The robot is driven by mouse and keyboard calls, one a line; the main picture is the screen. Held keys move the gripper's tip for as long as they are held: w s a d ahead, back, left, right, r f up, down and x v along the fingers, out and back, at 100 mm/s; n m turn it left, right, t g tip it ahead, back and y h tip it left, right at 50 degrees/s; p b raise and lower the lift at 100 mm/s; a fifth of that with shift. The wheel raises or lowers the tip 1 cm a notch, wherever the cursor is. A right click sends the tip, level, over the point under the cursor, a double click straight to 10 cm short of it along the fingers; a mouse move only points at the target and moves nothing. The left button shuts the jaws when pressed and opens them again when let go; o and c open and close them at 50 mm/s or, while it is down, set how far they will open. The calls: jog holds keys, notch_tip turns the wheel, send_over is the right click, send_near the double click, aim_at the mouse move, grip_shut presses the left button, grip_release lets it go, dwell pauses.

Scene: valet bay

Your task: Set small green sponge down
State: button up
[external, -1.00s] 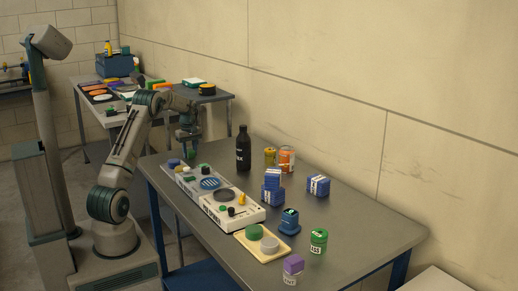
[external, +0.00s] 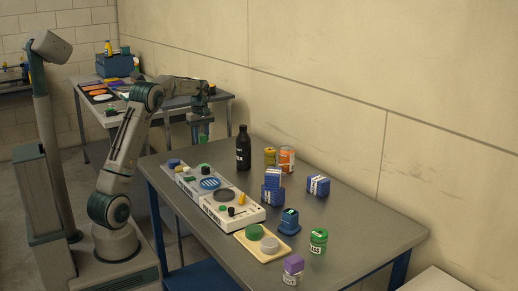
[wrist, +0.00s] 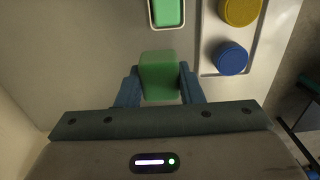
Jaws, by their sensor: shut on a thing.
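The small green sponge (wrist: 158,76) is between the two fingers of my gripper (wrist: 159,88) in the wrist view, and my gripper is shut on it. In the external view my gripper (external: 201,140) is raised above the far left end of the grey table (external: 340,215). The sponge is too small there to make out clearly. A second green block (wrist: 167,12) with a pale rim lies ahead of the sponge in the wrist view, apart from it.
A white panel (external: 250,218) with knobs and round pads lies along the table's near side. Its blue knob (wrist: 232,58) and yellow knob (wrist: 241,10) show right of the sponge. A black bottle (external: 243,150), cans and blue boxes (external: 318,186) stand farther right.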

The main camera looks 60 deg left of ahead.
jog(key=d+b, duration=0.2)
jog(key=d, duration=0.6)
send_over(198, 164)
notch_tip(198, 164, down, 6)
jog(key=shift+a+p, duration=0.15)
jog(key=shift+p, duration=0.25)
jog(key=shift+f, duration=2.05)
jog(key=shift+f, duration=0.2)
jog(key=o, duration=0.9)
jog(key=shift+o, duration=0.2)
jog(key=shift+r, duration=0.15)
